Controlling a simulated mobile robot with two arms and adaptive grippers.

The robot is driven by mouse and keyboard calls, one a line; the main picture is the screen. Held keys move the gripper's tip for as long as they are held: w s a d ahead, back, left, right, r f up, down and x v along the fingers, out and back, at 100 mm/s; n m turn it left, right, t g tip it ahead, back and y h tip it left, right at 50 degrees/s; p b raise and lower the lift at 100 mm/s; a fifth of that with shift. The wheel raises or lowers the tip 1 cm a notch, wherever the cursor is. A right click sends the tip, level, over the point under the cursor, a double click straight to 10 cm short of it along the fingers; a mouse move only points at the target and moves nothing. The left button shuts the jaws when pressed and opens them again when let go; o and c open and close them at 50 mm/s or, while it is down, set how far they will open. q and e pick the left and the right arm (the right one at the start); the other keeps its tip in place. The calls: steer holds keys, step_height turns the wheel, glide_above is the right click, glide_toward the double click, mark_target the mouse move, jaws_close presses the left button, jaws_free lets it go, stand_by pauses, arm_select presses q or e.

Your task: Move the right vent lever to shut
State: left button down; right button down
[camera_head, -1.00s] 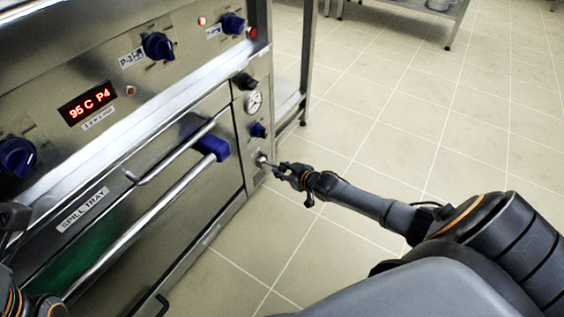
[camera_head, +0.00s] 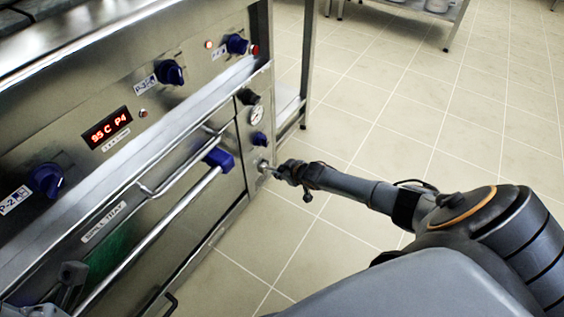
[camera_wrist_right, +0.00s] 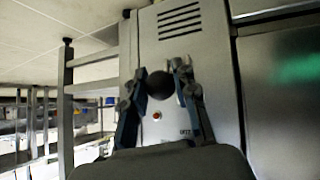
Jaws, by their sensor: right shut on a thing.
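The vent lever (camera_head: 265,166) is a small metal stem low on the right end of the steel oven front, below a small blue knob. My right gripper (camera_head: 280,171) reaches it from the right and is shut on it. In the right wrist view a dark ball knob (camera_wrist_right: 161,84) sits between the two fingers of this gripper (camera_wrist_right: 163,82). Slots (camera_wrist_right: 179,20) and a small red dot show on the panel beyond. Part of my left gripper (camera_head: 70,280) shows at the lower left in front of the oven; its fingertips are unclear.
The oven front carries blue knobs (camera_head: 170,72), a red display (camera_head: 107,128), a gauge (camera_head: 257,115) and a long door handle (camera_head: 160,230) with a blue piece at its end. A steel frame leg (camera_head: 308,60) stands right of the oven. Tiled floor (camera_head: 440,120) is open to the right.

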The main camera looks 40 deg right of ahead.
steer(key=shift+w+r, duration=0.3)
steer(key=shift+r, duration=0.1)
steer(key=c, duration=1.2)
jaws_free()
steer(key=shift+o, duration=0.8)
steer(key=shift+r, duration=0.1)
steer(key=shift+s, duration=0.15)
steer(key=shift+f, duration=0.2)
steer(key=shift+s, duration=0.1)
steer(key=shift+s+r, duration=0.4)
steer(key=shift+s, duration=0.1)
steer(key=v, duration=1)
steer(key=shift+r, duration=0.3)
